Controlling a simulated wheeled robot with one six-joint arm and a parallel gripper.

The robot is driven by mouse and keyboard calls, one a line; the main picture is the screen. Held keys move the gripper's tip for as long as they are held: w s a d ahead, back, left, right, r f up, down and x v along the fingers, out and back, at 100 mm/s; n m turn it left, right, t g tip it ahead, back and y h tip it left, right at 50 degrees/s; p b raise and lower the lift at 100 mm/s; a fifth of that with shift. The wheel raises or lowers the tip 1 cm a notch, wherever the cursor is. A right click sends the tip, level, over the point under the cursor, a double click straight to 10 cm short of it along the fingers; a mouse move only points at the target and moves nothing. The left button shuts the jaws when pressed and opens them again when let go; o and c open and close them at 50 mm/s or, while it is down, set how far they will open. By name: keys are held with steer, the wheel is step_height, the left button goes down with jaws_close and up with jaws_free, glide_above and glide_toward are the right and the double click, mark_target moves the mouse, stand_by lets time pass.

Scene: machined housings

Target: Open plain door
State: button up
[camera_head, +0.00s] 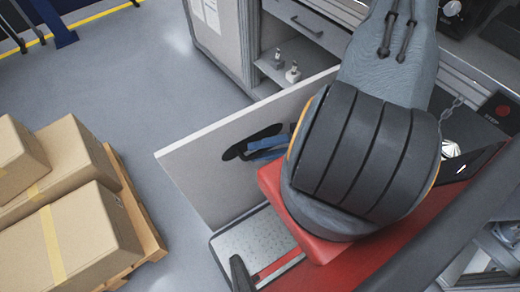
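The plain door (205,170) is a pale, flat panel standing swung out from the grey cabinet (222,45), so part of the cabinet's inside shows. A dark oval patch (234,149), perhaps the handle or its recess, is on the door's near face. My gripper (262,148) shows only as a small blue and dark part beside this patch. It is close to the door, but I cannot tell whether it touches. My large dark grey arm link hides the rest of the gripper and the door's right end. I cannot see whether the fingers are open or shut.
Cardboard boxes (85,235) on a wooden pallet (142,225) stand at the lower left. Grey floor (120,85) is clear between the pallet and the cabinet.

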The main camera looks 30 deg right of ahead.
steer(key=b+v, duration=0.2)
steer(key=v, duration=0.5)
steer(key=shift+s+d, duration=0.2)
steer(key=shift+d, duration=0.15)
stand_by(0.5)
